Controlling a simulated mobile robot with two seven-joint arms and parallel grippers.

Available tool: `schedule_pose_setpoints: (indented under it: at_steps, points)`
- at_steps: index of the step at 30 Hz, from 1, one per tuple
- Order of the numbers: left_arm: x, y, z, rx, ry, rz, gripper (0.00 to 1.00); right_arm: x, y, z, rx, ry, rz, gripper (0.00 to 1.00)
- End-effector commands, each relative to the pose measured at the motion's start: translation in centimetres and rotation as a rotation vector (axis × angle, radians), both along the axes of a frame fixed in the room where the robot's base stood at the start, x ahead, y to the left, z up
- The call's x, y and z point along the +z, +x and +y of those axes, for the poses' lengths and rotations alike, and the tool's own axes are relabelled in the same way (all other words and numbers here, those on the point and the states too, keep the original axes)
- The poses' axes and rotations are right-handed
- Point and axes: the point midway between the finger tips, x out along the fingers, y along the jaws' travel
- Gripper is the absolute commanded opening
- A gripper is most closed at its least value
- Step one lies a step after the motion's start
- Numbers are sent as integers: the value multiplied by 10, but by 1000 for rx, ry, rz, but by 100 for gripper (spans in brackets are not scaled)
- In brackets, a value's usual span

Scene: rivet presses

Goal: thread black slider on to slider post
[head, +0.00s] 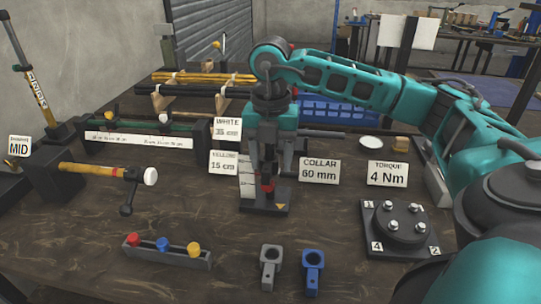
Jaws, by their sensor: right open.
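The gripper's grey fingers are apart, one on each side of an upright dark part with a red section (267,184) that stands on the base. This looks like the slider post, with a pale scale plate (247,182) at its left. The fingers hide most of the upright, so I cannot tell the black slider apart from it or say how it sits there. My left gripper is out of view.
A COLLAR 60 mm sign (319,172) stands close at right. A grey collar (270,264) and a blue collar (313,269) lie in front. A torque plate (400,226) with bolts is at right.

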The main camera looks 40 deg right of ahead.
Motion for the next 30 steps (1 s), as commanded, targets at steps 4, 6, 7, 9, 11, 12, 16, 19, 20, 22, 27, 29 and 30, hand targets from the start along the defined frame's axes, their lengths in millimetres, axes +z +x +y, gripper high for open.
schedule_pose_setpoints:
  at_steps: [4, 6, 7, 9, 11, 12, 16, 19, 20, 22, 27, 29, 30]
  points:
    - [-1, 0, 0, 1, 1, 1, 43, -2, 2, 4, 6, 10, -7, 69]
    - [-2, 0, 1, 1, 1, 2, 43, -2, 2, 4, 7, 10, -8, 69]
    - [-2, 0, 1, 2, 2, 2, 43, -2, 2, 4, 7, 10, -8, 69]
    - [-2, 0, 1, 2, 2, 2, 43, -2, 2, 5, 8, 10, -8, 69]
    - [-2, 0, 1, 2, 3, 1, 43, -1, 2, 5, 8, 11, -9, 69]
    - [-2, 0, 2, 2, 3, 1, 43, 0, 3, 5, 8, 11, -9, 69]
    - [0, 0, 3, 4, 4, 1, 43, 15, 3, 6, 9, 13, -15, 69]
    - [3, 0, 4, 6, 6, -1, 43, 36, 3, 5, 9, 14, -21, 69]
    - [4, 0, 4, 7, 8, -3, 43, 44, 4, 5, 8, 14, -24, 69]
    - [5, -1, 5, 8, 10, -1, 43, 61, 3, 4, 7, 13, -23, 69]
    - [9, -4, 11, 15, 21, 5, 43, 99, 0, 2, 3, 7, -16, 69]
    - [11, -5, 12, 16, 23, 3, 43, 109, 0, 1, 2, 6, -13, 69]
    - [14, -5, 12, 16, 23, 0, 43, 116, -1, 1, 1, 5, -13, 69]
